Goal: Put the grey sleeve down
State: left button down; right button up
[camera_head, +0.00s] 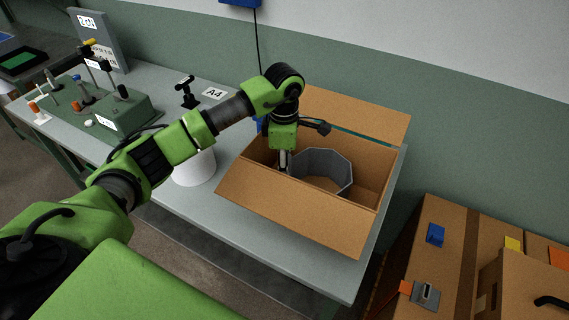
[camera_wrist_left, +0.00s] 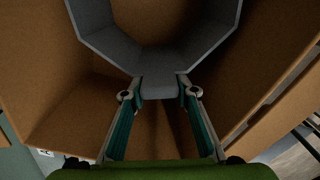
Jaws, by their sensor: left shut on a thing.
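The grey sleeve (camera_head: 328,167) is an open, many-sided ring. It sits inside the open cardboard box (camera_head: 291,209) on the table. In the left wrist view the sleeve (camera_wrist_left: 207,55) fills the top of the picture, with brown cardboard visible through it. My left gripper (camera_head: 284,164) reaches down into the box from above. Whether the sleeve's underside touches the box floor cannot be told. My right gripper is not in view.
The box flaps stand open at the front and back. A white cylinder (camera_head: 194,168) stands left of the box, close to my arm. More cardboard boxes (camera_head: 452,250) are at the right.

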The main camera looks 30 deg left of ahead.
pick_arm(q)
jog(key=shift+f, duration=0.2)
jog(key=c, duration=1.6)
grip_release()
jog(key=shift+r, duration=0.1)
notch_tip(320, 180, up, 12)
jog(key=b, duration=0.3)
jog(key=shift+r, duration=0.15)
